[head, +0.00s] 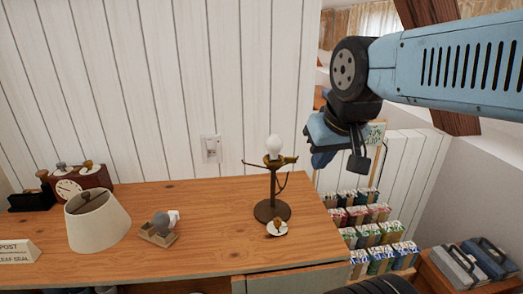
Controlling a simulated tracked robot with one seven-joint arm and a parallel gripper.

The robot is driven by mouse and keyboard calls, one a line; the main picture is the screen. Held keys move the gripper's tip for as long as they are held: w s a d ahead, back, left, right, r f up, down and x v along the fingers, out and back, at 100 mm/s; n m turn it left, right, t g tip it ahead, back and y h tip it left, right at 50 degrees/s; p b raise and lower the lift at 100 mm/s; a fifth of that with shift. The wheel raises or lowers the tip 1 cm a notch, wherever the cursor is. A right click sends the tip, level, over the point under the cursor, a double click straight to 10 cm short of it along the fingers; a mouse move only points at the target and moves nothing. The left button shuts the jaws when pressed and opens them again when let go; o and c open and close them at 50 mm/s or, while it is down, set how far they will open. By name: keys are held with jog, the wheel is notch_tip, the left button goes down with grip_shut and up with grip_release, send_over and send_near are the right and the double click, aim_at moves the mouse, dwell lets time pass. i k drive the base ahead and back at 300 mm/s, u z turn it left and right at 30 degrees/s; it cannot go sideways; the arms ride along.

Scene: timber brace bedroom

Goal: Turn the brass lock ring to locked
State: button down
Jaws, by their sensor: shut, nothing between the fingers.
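A dark lamp stand (272,190) stands upright near the right end of the wooden desk, with a white bulb (274,144) on top. A brass-coloured ring or collar (280,160) with thin side arms sits just under the bulb. It looks like the lock ring, but its locked or unlocked setting is too small to read. My gripper (324,158) is in the air to the right of the lamp, apart from it. It is shut and empty, and its fingers are partly hidden by its own body.
A cream lampshade (96,222) and a small wooden holder (158,236) stand on the desk (215,240). A small white disc (278,231) lies at the lamp's foot. A clock (78,186) stands far left. Colourful packets (368,235) fill a rack right of the desk. A wall switch (211,148) is behind.

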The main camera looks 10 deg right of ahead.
aim_at(290, 160)
jog(key=u, duration=0.7)
jog(key=k, duration=0.95)
jog(key=z, duration=0.9)
jog(key=i, duration=1)
